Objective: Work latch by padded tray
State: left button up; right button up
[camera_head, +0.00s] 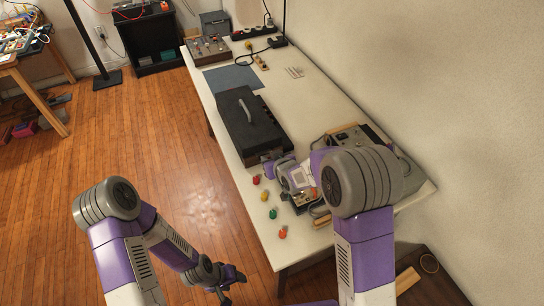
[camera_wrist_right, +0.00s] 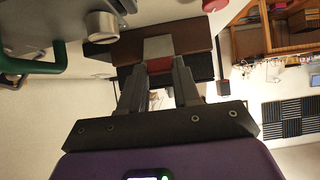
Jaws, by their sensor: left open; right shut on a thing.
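A black case (camera_head: 251,126) with a grey handle (camera_head: 247,108) lies closed on the white table. My right gripper (camera_head: 272,168) is at the case's near end. In the right wrist view its two fingers (camera_wrist_right: 159,76) are closed about a small latch (camera_wrist_right: 158,66), red with a grey plate above it, on the dark case side (camera_wrist_right: 195,38). The fingertips partly cover the latch, and I cannot tell whether it is fastened. My left gripper (camera_head: 224,286) is open and empty, low over the floor beside the table. I cannot make out a padded tray for certain.
A blue-grey mat (camera_head: 233,78) and a box of parts (camera_head: 207,50) lie at the far end of the table (camera_head: 303,98). Small coloured pieces, red (camera_head: 256,179) and orange (camera_head: 283,232) among them, line the left edge.

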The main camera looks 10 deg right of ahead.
jog(key=w+r+g+p, duration=0.1)
jog(key=p, duration=0.1)
jog(key=g+p, duration=0.1)
jog(key=p, duration=0.1)
jog(key=shift+w+a+r+g+h+p, duration=0.25)
jog(key=shift+w+r+g+h+p, duration=0.05)
jog(key=shift+w+r+h+p, duration=0.1)
jog(key=shift+w+a+g+h+p, duration=0.25)
jog(key=shift+w+g+p, duration=0.2)
jog(key=shift+g+p, duration=0.55)
jog(key=shift+f, duration=0.1)
jog(key=o, duration=1.1)
jog(key=shift+c, duration=0.2)
jog(key=p+v, duration=0.1)
jog(key=v, duration=0.6)
jog(key=shift+s, duration=0.25)
